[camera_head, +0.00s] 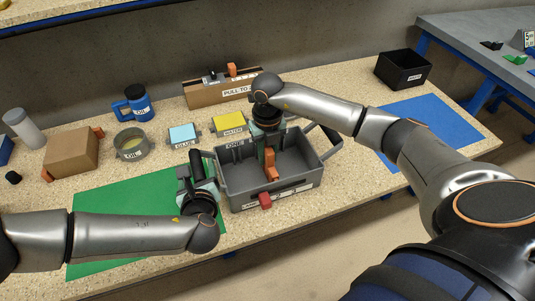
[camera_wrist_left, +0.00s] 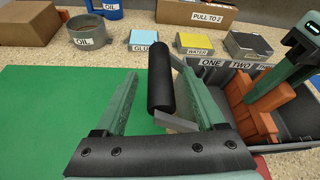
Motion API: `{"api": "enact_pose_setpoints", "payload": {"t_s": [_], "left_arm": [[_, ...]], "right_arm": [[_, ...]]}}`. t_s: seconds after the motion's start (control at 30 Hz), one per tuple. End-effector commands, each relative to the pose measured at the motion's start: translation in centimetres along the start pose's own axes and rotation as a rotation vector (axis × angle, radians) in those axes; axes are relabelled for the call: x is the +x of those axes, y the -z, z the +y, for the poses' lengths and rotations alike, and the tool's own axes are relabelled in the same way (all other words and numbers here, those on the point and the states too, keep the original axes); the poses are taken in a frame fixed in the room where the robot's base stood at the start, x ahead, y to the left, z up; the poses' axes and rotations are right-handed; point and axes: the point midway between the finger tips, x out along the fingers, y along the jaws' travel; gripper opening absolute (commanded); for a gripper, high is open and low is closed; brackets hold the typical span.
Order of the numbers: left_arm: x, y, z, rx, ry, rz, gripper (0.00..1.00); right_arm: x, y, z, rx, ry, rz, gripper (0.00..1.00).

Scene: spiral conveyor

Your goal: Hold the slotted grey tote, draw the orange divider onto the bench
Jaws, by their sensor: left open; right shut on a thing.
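The slotted grey tote (camera_head: 237,192) stands on the bench, with labels ONE and TWO on its back wall. The orange divider (camera_head: 271,168) is upright inside it; its stepped orange shape also shows in the left wrist view (camera_wrist_left: 264,122). My right gripper (camera_head: 269,143) points down over the tote and is shut on the divider's top. My left gripper (camera_head: 196,172) is open at the tote's left side. In the left wrist view, the tote's black handle grip (camera_wrist_left: 161,80) lies between its spread fingers; I cannot tell whether they touch it.
A green mat (camera_head: 125,215) lies left and a blue mat (camera_head: 435,122) right. Behind stand a cardboard box (camera_head: 72,152), an OIL pot (camera_head: 131,146), a blue mug (camera_head: 137,106), GLUE (camera_head: 182,134) and WATER (camera_head: 229,123) boxes, and a PULL TO box (camera_head: 205,97). A black bin (camera_head: 403,70) is back right.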

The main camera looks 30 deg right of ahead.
Motion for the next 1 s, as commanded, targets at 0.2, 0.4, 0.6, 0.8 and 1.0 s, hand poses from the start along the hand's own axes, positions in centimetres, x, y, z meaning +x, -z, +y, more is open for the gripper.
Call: {"api": "enact_pose_setpoints", "payload": {"t_s": [0.2, 0.4, 0.6, 0.8, 1.0], "left_arm": [[0.1, 0.0, 0.0, 0.0, 0.0, 0.0, 0.72], [0.7, 0.0, 0.0, -0.001, 0.0, -0.001, 0.72], [1.6, 0.0, 0.0, -0.001, -0.001, -0.001, 0.72], [1.8, 0.0, -0.1, 0.0, 0.001, 0.0, 0.72], [1.8, 0.0, 0.0, 0.0, 0.001, 0.0, 0.57]], "right_arm": [[0.0, 0.0, 0.0, 0.0, 0.0, 0.0, 0.0], [0.0, 0.0, 0.0, 0.0, 0.0, 0.0, 0.0], [0.0, 0.0, 0.0, 0.0, 0.0, 0.0, 0.0], [0.0, 0.0, 0.0, 0.0, 0.0, 0.0, 0.0], [0.0, 0.0, 0.0, 0.0, 0.0, 0.0, 0.0]]}}
